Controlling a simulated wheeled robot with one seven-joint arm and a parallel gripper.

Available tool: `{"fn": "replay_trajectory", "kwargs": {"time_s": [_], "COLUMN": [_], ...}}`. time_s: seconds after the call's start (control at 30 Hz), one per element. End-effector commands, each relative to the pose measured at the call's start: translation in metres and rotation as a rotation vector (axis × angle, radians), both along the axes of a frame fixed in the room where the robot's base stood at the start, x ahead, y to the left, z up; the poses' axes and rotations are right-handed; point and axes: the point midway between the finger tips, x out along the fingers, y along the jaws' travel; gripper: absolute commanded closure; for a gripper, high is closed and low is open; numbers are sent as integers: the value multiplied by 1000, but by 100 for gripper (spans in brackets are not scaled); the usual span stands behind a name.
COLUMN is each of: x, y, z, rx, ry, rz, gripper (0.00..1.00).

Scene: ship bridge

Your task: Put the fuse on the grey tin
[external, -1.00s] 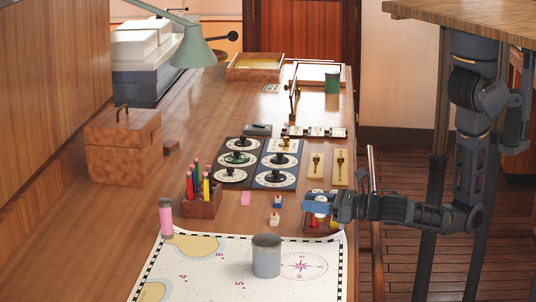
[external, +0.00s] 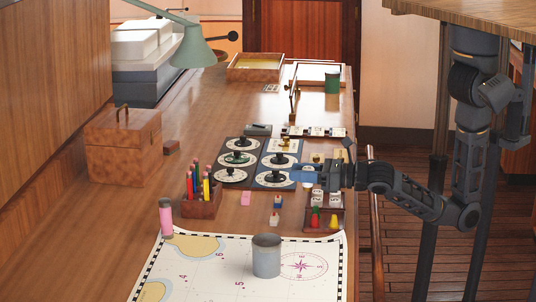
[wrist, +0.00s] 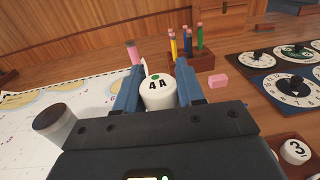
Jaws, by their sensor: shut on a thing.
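The fuse (wrist: 158,94) is a white cylinder marked 4A with a green dot on its end. My gripper (wrist: 158,88) is shut on it, with a blue finger on each side. In the external view my gripper (external: 306,173) is raised above the desk, in front of the dials, and mostly hides the fuse. The grey tin (external: 266,257) stands upright on the chart, nearer the camera and to the left of my gripper. The tin also shows at the left of the wrist view (wrist: 58,124), apart from the fuse.
A small wooden tray (external: 342,213) with white, red and yellow pieces lies below my gripper. A pencil box (external: 201,207), pink cylinder (external: 166,218), pink eraser (external: 246,198) and small blocks (external: 275,218) stand around. The chart (external: 215,275) has free room around the tin.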

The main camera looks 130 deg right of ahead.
Motion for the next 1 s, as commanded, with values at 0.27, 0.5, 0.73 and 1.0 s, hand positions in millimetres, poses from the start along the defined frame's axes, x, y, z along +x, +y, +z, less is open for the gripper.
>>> {"fn": "replay_trajectory", "kwargs": {"time_s": [0.27, 0.5, 0.73, 1.0], "x": [92, 138, 156, 190], "y": [10, 17, 25, 66], "z": [43, 78, 85, 53], "rx": [-4, -4, -1, -2], "ry": [-8, -3, 1, 4], "rz": [141, 233, 264, 269], "gripper": [92, 92, 92, 92]}}
